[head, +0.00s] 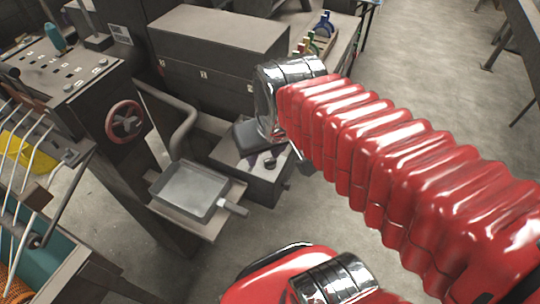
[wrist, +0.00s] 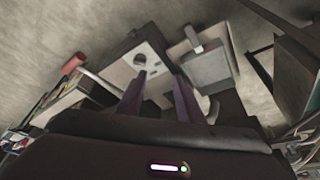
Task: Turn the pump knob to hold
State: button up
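The likely pump knob (head: 269,162) is a small dark round knob on the face of a grey box (head: 258,186) in the middle of the head view. In the wrist view the knob (wrist: 140,61) sits on the pale face of the box, above and left of the fingertips. Its setting and any labels are too small to read. My gripper (wrist: 158,82) shows two dark purple fingers spread apart with nothing between them. They appear apart from the knob. In the head view my red arm and its chrome wrist hide most of the gripper.
A grey square pan (head: 190,190) rests on a shelf left of the box. A red handwheel (head: 125,122) is on the control cabinet further left. A large dark chest (head: 215,75) stands behind. A red-ended handle (wrist: 73,63) shows left in the wrist view. Open floor lies at right.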

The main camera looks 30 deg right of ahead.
aim_at(270, 159)
jog(key=o, duration=0.3)
jog(key=w+d+f+g, duration=0.1)
jog(key=w+d, duration=0.1)
jog(key=w+d+f+g, duration=0.1)
jog(key=w, duration=0.2)
jog(key=w+d+f+g, duration=0.1)
jog(key=w+d+f, duration=0.1)
jog(key=w, duration=0.1)
jog(key=shift+w+d+m+g, duration=0.25)
jog(key=shift+d+m+g, duration=0.05)
jog(key=shift+d, duration=0.05)
jog(key=shift+w+d+r+n+g, duration=0.2)
jog(key=shift+w+r, duration=0.1)
jog(key=shift+w, duration=0.2)
jog(key=shift+w+d+r+n+g, duration=0.1)
jog(key=shift+w+d+r+n, duration=0.15)
jog(key=shift+w, duration=0.2)
jog(key=shift+f, duration=0.1)
notch_tip(270, 159, down, 14)
jog(key=shift+r, duration=0.15)
jog(key=shift+a, duration=0.1)
jog(key=c, duration=1)
